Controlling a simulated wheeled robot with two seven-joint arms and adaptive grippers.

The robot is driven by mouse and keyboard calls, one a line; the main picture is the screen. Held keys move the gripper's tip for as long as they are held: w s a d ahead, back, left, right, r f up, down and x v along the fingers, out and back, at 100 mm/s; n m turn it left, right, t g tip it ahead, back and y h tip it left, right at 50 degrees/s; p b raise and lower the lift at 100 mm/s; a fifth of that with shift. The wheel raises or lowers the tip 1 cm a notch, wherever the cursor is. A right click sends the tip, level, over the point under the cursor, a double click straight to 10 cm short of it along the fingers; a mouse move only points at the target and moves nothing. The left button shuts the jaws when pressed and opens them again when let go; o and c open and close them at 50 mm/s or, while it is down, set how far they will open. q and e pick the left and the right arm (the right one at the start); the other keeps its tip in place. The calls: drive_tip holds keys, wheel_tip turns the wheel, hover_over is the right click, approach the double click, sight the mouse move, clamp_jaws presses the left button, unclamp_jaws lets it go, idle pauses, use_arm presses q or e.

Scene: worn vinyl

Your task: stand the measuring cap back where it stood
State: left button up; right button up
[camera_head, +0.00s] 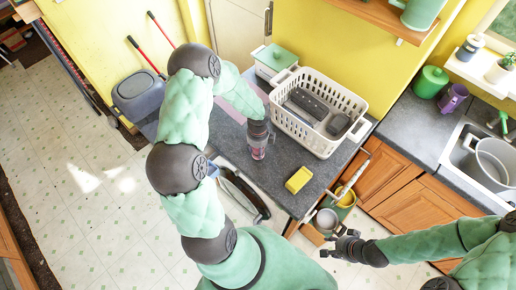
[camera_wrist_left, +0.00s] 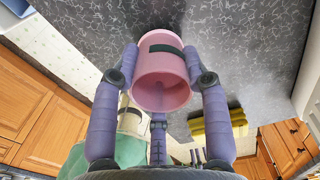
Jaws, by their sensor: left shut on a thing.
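The measuring cap is a pink cup with a dark band (camera_wrist_left: 160,88); in the head view it shows small at the counter (camera_head: 258,153). My left gripper (camera_head: 259,142) is shut on it, one purple finger on each side in the left wrist view. The cap's open mouth faces the wrist camera. I cannot tell whether its far end touches the counter. My right gripper (camera_head: 338,246) is empty, its fingers apart, low at the right beyond the counter's edge.
A white basket (camera_head: 350,104) with dark items stands behind the cap. A yellow block (camera_head: 298,179) lies to its right near the counter's front edge. A green-lidded box (camera_head: 274,57) stands at the back. Dark grey counter (camera_head: 278,172) is clear between cap and block.

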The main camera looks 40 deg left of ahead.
use_arm(q)
drive_tip(key=shift+f+b, duration=0.55)
drive_tip(key=shift+f, duration=0.1)
idle(0.9)
drive_tip(key=o, duration=1.3)
drive_tip(key=shift+c, duration=0.2)
drive_tip(key=shift+r, duration=0.1)
wheel_tip(320, 180, up, 8)
drive_tip(key=p, duration=0.7)
idle(0.9)
wheel_tip(320, 180, up, 12)
idle(0.8)
